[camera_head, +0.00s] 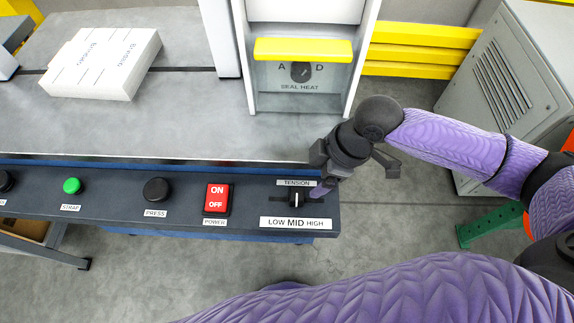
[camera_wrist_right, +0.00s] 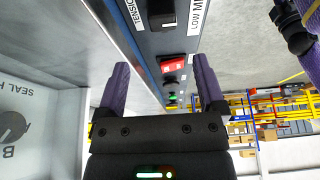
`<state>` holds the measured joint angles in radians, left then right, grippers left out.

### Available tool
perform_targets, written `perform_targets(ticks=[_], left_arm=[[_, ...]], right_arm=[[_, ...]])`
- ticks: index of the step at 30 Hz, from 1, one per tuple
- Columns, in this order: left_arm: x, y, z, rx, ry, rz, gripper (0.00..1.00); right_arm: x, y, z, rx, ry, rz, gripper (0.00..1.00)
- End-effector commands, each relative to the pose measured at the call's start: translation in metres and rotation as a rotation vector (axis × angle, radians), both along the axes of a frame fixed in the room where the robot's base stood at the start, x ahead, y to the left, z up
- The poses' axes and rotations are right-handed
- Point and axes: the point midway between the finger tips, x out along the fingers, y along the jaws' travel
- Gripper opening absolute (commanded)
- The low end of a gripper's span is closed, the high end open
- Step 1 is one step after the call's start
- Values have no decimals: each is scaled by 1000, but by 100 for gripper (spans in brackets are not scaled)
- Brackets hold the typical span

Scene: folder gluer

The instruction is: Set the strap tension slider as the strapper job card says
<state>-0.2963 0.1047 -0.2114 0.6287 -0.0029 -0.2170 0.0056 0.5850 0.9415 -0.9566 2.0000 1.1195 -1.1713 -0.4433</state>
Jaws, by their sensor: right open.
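The tension slider (camera_head: 296,198) is a small dark knob with a pale mark in a short slot on the dark control panel. It stands near the middle, above MID on the LOW MID HIGH label (camera_head: 296,223). In the right wrist view the slider (camera_wrist_right: 168,22) is at the top, partly cut off. My right gripper (camera_head: 325,178) is just right of the slider, close to the panel's right end. Its two purple fingers are spread and empty in the wrist view (camera_wrist_right: 160,80). I cannot tell whether a finger touches the panel. My left gripper and the job card are not in view.
Left of the slider are the red power switch (camera_head: 217,198), black press button (camera_head: 156,190) and green strap button (camera_head: 72,186). The seal heat dial (camera_head: 301,72) is behind the gripper. A white carton stack (camera_head: 100,62) lies on the grey table (camera_head: 190,125).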

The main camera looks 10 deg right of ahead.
Motion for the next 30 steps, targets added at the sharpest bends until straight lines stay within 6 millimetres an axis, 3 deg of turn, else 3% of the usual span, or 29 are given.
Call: perform_targets(ticks=[12, 23, 26, 30], left_arm=[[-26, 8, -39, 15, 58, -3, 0], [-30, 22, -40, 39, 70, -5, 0], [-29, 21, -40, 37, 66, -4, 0], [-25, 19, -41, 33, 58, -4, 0]], right_arm=[[9, 31, -83, 2, 2, -1, 88], [10, 36, -91, 1, -1, -1, 88], [10, 36, -91, 1, -1, -1, 71], [10, 36, -90, 1, -1, -1, 42]])
